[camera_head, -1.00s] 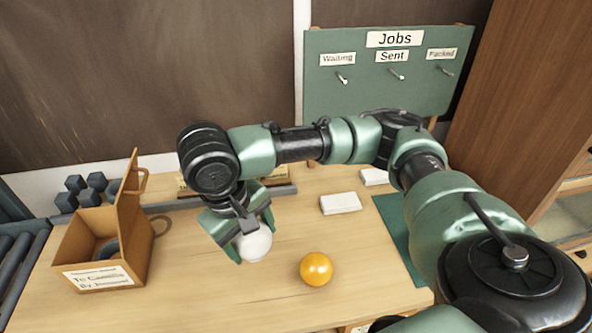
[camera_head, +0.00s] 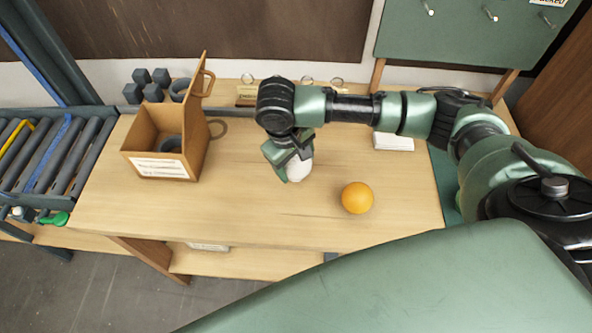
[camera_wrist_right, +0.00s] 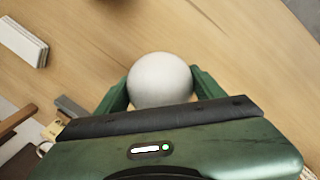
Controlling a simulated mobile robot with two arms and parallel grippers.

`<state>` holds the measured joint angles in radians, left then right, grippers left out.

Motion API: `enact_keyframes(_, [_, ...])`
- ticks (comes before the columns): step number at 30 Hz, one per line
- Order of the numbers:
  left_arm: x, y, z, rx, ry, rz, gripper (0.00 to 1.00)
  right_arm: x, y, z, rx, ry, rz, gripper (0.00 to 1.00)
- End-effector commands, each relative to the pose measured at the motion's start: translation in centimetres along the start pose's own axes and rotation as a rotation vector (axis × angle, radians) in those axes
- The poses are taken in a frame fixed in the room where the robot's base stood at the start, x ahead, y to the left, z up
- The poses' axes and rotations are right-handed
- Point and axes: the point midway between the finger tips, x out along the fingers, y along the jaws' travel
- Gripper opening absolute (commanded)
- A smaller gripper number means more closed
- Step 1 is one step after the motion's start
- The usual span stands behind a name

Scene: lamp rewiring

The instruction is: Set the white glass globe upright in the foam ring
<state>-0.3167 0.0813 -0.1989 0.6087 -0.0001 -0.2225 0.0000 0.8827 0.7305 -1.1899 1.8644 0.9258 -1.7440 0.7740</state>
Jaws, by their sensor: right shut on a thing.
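The white glass globe (camera_head: 299,170) is held between the fingers of my right gripper (camera_head: 289,160), over the middle of the bench. The globe also shows in the right wrist view (camera_wrist_right: 160,80), with a green finger on each side. Whether it touches the bench is hard to tell. A dark ring, likely the foam ring (camera_head: 171,144), lies inside the open cardboard box (camera_head: 191,168) to the left of the gripper. The box's front wall hides part of the ring. My left gripper is not in view.
An orange ball (camera_head: 357,198) sits on the bench right of the globe. Dark foam blocks (camera_head: 153,91) stand behind the box, whose flap stands up. A roller conveyor (camera_head: 45,155) is at the left. White pads (camera_head: 393,141) lie behind. Bench between box and globe is clear.

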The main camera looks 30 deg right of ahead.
Motion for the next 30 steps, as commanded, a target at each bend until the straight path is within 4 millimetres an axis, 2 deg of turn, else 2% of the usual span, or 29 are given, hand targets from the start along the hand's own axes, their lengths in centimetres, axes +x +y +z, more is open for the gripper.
enact_keyframes(6, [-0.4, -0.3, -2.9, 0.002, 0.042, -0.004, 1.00, 2.5, -0.5, 0.1, 0.001, -0.003, 0.001, 0.28])
enact_keyframes(8, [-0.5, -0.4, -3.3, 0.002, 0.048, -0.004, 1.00, 3.4, -0.7, 0.1, 0.001, -0.002, 0.001, 0.28])
enact_keyframes(12, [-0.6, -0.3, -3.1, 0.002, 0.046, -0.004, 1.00, 4.4, -0.9, 0.0, 0.000, 0.000, 0.000, 0.28])
enact_keyframes(23, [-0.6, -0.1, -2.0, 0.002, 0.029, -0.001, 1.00, 4.8, -0.9, 0.0, 0.001, 0.000, 0.001, 0.28])
enact_keyframes(24, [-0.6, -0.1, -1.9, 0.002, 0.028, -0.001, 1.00, 4.8, -0.9, 0.0, 0.001, 0.000, 0.001, 0.80])
enact_keyframes(25, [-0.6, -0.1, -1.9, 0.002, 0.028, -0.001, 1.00, 4.8, -0.9, 0.0, 0.001, 0.000, 0.001, 0.88])
enact_keyframes(26, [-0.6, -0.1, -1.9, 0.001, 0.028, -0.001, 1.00, 4.8, -0.9, 0.0, 0.000, 0.000, 0.001, 0.90])
enact_keyframes(30, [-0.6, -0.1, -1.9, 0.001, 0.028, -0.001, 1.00, 4.8, -0.9, 0.0, 0.000, 0.000, 0.001, 0.90])
